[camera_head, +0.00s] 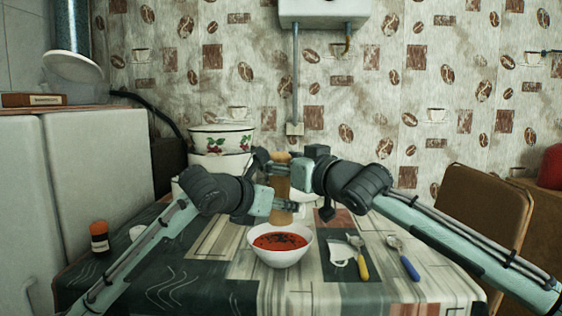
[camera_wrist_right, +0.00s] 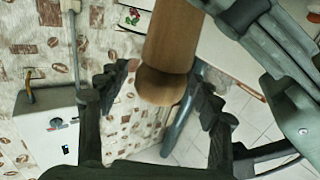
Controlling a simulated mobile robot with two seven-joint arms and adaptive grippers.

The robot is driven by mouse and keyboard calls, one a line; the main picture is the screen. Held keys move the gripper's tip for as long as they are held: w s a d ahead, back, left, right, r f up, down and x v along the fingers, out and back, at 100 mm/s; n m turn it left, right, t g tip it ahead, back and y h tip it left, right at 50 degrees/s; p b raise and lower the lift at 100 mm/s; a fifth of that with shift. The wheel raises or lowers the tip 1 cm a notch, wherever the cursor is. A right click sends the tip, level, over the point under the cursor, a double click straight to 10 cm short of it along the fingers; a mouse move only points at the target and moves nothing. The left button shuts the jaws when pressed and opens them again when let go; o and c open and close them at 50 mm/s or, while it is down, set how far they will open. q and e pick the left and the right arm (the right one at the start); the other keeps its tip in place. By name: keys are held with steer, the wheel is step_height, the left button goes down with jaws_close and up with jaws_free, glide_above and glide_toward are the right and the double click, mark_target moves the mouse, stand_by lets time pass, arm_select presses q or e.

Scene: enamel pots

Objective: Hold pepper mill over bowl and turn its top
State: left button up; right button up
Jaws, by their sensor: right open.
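The wooden pepper mill (camera_head: 281,213) stands upright just above the back rim of the white bowl (camera_head: 282,258), which holds red soup with dark specks. My left gripper (camera_head: 284,203) is shut around the mill's body from the left. My right gripper (camera_head: 281,162) is open at the mill's top. In the right wrist view, the mill's rounded top (camera_wrist_right: 162,86) sits between the spread fingers of my right gripper (camera_wrist_right: 158,95), with visible gaps on both sides. The left fingers partly cover the mill's body.
A small orange-capped jar (camera_head: 99,238) stands at the table's left. White pots with a cherry pattern (camera_head: 222,141) stand behind my left arm. A chair (camera_head: 482,210) is at right.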

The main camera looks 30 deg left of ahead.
steer(key=v, duration=1.2)
steer(key=shift+s+a+r, duration=0.1)
steer(key=shift+r, duration=0.05)
stand_by(0.6)
steer(key=x, duration=1.2)
